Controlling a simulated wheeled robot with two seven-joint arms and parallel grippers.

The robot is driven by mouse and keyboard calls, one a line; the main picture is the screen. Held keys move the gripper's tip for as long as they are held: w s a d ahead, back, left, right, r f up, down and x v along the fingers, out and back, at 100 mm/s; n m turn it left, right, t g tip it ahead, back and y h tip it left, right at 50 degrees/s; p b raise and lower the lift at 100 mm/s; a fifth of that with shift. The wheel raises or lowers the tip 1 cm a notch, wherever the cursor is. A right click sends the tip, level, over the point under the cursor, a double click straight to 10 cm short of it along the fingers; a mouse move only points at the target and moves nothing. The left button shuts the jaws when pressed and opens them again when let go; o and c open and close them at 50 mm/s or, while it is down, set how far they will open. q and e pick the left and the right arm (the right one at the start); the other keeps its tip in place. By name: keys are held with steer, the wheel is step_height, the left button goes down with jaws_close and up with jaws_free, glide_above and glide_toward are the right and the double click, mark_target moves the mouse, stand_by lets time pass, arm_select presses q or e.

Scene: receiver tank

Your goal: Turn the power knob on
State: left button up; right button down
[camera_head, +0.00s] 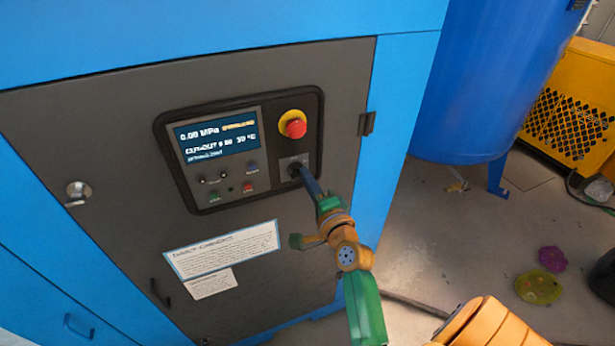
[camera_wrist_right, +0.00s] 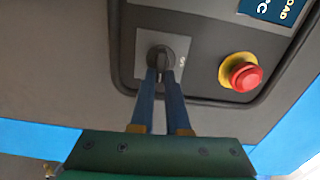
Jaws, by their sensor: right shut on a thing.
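The power knob (camera_head: 294,167) is a small black rotary knob on a grey square plate, at the lower right of the dark control panel. In the wrist view the knob (camera_wrist_right: 160,54) sits at the panel's edge, with small white lettering beside it. My right gripper (camera_head: 302,174) reaches it from the lower right, and its blue fingers are shut on the knob's raised grip. In the wrist view the fingertips of my right gripper (camera_wrist_right: 161,74) lie on both sides of the grip and cover its lower part. My left gripper is not in view.
A red emergency button (camera_head: 296,129) on a yellow collar sits just above the knob. A lit display (camera_head: 216,140) and small buttons lie to its left.

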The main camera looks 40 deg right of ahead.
steer(key=shift+f+m, duration=0.1)
steer(key=shift+m, duration=0.3)
steer(key=c, duration=0.9)
jaws_free()
steer(key=v, duration=0.7)
